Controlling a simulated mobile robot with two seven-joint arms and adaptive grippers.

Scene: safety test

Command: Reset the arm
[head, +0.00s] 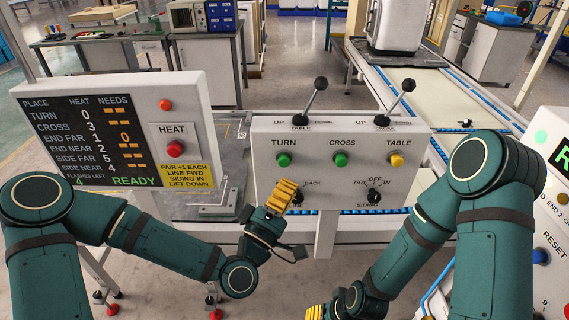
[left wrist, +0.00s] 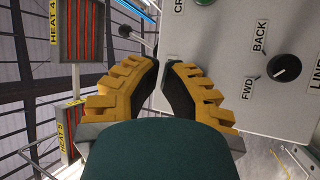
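A blue RESET button (head: 541,256) sits on a white panel at the right edge of the head view. My left gripper (head: 286,190) is in front of the lower left of the grey control panel (head: 318,150), partly covering the LINE knob area. In the left wrist view my left gripper (left wrist: 161,72) has its yellow fingers apart, with nothing between them. The black FWD/BACK knob (left wrist: 287,68) is to their right, apart from them. My right gripper (head: 315,312) is mostly cut off at the bottom edge, so its fingers cannot be judged.
The control panel carries two levers, a green TURN button (head: 283,160), a green CROSS button (head: 341,159), a yellow TABLE button (head: 397,160) and a SIDING knob (head: 374,196). A sign box (head: 185,88) with a red HEAT button (head: 175,148) stands left. A conveyor (head: 430,85) runs behind.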

